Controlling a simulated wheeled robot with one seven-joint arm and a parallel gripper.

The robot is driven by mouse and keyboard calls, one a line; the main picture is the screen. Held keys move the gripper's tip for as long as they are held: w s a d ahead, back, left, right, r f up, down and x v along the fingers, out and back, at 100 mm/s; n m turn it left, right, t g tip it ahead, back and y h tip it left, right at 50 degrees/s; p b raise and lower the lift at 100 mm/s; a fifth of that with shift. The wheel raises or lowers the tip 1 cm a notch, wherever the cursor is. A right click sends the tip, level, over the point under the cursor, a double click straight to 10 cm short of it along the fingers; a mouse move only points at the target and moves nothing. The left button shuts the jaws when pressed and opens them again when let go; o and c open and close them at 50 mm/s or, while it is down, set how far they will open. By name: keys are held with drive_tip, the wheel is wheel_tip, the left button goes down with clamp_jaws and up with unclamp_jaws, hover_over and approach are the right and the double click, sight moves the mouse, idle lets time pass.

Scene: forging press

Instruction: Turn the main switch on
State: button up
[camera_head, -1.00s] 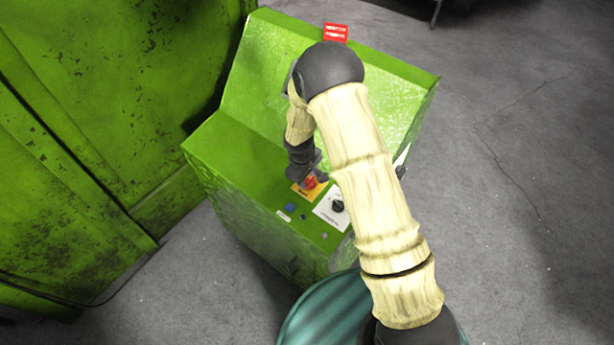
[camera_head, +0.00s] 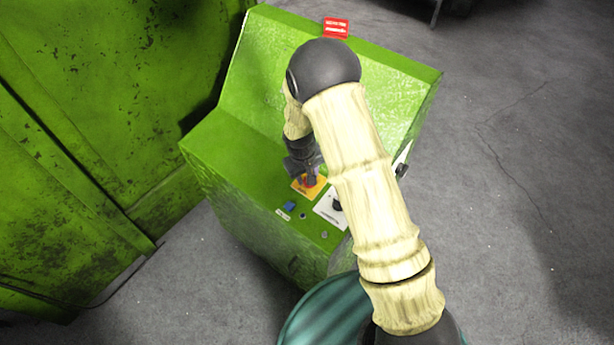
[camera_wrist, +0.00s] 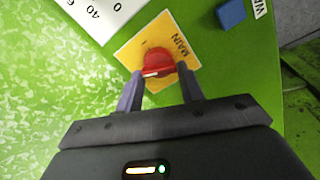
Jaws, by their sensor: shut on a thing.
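The main switch is a red rotary knob (camera_wrist: 157,65) on an orange-yellow plate (camera_wrist: 185,28) marked MAIN, set in the green console's top. A pale line shows on the knob's lower left edge in the wrist view. My gripper (camera_wrist: 158,72) is shut on the knob, one finger on each side of it. In the head view my gripper (camera_head: 308,174) comes down on the orange plate (camera_head: 300,188) and hides most of the knob.
The green console (camera_head: 235,150) also carries a white dial plate (camera_head: 328,212), a blue button (camera_head: 290,206) and other small controls. A red sign (camera_head: 336,28) tops its back. A large green machine (camera_head: 100,120) stands at the left. Grey floor (camera_head: 520,200) is open at the right.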

drive_tip(key=m+b, duration=0.1)
drive_tip(key=m, duration=0.5)
drive_tip(key=shift+d, duration=0.15)
drive_tip(key=m, duration=0.4)
drive_tip(key=shift+d+m, duration=0.1)
drive_tip(key=shift+m, duration=1.5)
drive_tip(key=o, duration=1)
drive_tip(key=shift+r, duration=0.1)
